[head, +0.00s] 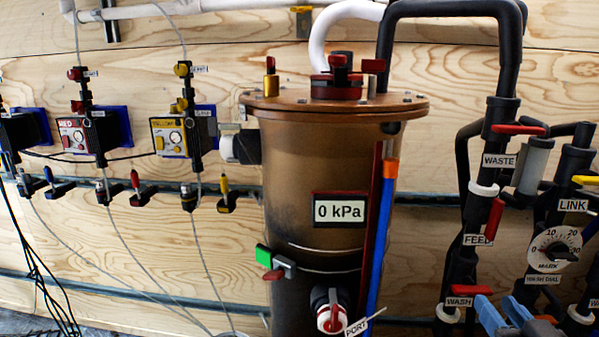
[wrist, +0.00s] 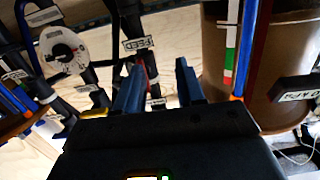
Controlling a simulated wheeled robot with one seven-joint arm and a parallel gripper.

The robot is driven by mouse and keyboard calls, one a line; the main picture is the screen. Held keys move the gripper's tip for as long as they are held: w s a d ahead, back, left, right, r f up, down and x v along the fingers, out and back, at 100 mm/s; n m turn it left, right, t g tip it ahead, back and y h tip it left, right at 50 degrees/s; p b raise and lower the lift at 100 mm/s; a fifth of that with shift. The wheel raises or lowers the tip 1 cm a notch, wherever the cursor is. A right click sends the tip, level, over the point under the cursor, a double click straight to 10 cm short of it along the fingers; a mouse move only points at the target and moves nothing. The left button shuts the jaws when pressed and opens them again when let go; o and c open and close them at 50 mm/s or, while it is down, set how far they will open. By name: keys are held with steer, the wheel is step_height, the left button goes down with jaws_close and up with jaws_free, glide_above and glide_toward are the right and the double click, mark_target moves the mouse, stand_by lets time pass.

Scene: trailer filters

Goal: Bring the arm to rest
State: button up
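My gripper (wrist: 160,72) shows two blue fingers standing apart in the wrist view, with nothing visible between their tips but the background. The same gripper (head: 502,308) shows at the bottom right of the head view, in front of the lower pipework and right of the WASH label. Most of my arm is outside the head view. I cannot tell how far the fingertips are from the pipes behind them.
A large brown filter vessel (head: 318,175) with a 0 kPa display (head: 339,210) stands mid-view. Black pipes with red-handled valves and a MARK dial (head: 554,247) are at right. Small pump boxes (head: 172,137) hang on the wooden wall at left.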

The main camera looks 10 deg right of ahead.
steer(key=s+a+f+y+p, duration=0.1)
steer(key=s+a+f, duration=0.1)
steer(key=s+a, duration=0.4)
steer(key=s+a+f+p, duration=0.1)
steer(key=s+a+f, duration=0.25)
steer(key=s, duration=0.45)
steer(key=s+a+r+n+g+y+p, duration=0.1)
steer(key=s+a+r, duration=0.1)
steer(key=s, duration=0.7)
steer(key=s+a+r+n+y, duration=0.2)
steer(key=s+a+r, duration=0.1)
steer(key=s, duration=0.6)
steer(key=shift+s+a+r+g+p, duration=0.2)
steer(key=shift+a+r+g+p, duration=0.15)
steer(key=shift+a, duration=0.4)
